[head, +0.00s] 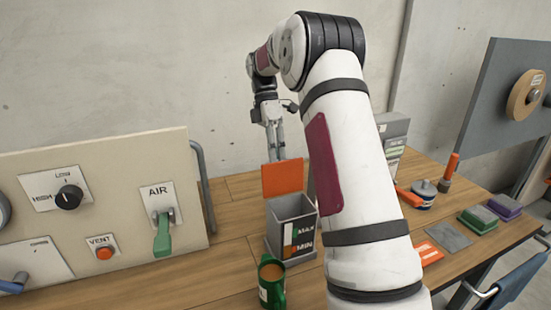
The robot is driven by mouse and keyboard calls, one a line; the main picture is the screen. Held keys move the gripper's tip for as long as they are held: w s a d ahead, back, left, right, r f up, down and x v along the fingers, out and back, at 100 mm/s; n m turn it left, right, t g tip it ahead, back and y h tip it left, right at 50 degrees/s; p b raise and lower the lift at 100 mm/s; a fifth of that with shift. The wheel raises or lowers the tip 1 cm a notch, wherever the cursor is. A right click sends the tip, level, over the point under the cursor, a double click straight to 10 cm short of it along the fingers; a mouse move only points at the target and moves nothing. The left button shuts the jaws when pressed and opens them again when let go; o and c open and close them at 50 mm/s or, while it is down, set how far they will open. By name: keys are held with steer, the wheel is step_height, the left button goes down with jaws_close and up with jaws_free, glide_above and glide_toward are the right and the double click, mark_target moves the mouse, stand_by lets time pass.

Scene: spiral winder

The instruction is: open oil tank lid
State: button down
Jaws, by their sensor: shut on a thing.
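The oil tank (288,225) is a grey open-topped box with a MAX/MIN level strip, standing on the wooden table. Its orange lid (282,180) stands upright at the tank's back edge, so the tank's opening is uncovered. My gripper (279,157) points down at the top edge of the lid, its fingers close together and shut on the lid. The fingertips are partly hidden by the lid. My arm covers the area just right of the tank.
A green can (271,283) stands in front of the tank. A control panel (95,205) with a green AIR lever (162,236) is at left. At right are a grey box (394,128), a tin (424,194), an orange-handled tool (449,172) and green and purple blocks (478,219).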

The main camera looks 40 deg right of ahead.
steer(key=shift+w+d+f+g+y+b, duration=0.15)
steer(key=shift+w+f+g+y+b, duration=0.25)
steer(key=shift+f+g+b, duration=0.35)
steer(key=shift+r, duration=0.1)
steer(key=c, duration=1.7)
jaws_free()
steer(key=shift+o, duration=0.2)
steer(key=shift+r, duration=0.2)
